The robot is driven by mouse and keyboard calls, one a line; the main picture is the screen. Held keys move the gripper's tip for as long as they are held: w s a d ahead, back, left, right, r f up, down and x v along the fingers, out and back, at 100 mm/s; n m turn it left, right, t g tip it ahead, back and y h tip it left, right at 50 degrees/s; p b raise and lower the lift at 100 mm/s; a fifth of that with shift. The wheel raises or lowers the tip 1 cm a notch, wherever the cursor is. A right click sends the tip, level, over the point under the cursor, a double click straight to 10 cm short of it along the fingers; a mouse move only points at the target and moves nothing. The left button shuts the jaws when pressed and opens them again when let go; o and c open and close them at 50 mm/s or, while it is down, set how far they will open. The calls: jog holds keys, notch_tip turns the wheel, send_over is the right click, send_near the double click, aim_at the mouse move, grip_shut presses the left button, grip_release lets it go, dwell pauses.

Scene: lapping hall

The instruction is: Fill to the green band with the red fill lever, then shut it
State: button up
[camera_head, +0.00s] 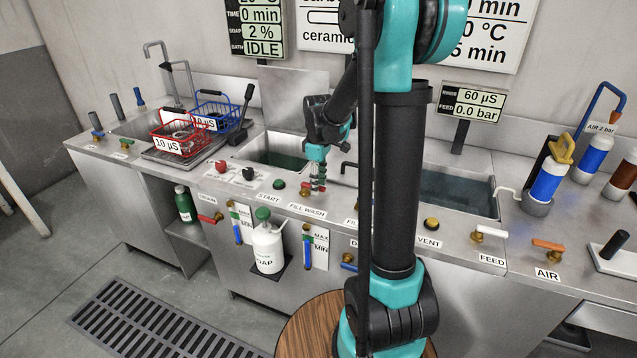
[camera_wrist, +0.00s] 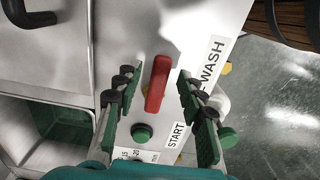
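My gripper (camera_head: 317,184) is low over the counter's front edge by the FILL WASH label (camera_head: 307,212). In the wrist view my gripper (camera_wrist: 157,80) is open, one finger on each side of the red fill lever (camera_wrist: 158,84). I cannot tell whether the fingers touch it. In the head view the gripper mostly hides the lever. The wash tank (camera_head: 247,160) holds dark green liquid. Below the label, a gauge (camera_head: 307,248) with MAX and MIN marks shows a green band near its top and blue lower down. The exact level is too small to read.
A green START button (camera_wrist: 142,133) sits close beside the lever. A white soap bottle (camera_head: 268,247) stands in front of the counter, left of the gauge. Red (camera_head: 169,138) and blue (camera_head: 213,110) baskets are at the left. A second tank (camera_head: 455,190) lies behind my arm.

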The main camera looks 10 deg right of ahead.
grip_shut()
dwell(0.4)
jog(key=shift+w+d+n, duration=0.15)
jog(key=shift+w+n, duration=0.25)
jog(key=shift+n, duration=0.5)
jog(key=shift+w+d+n, duration=0.15)
jog(key=shift+w+n, duration=0.2)
jog(key=shift+n, duration=0.55)
grip_release()
notch_tip(320, 180, up, 12)
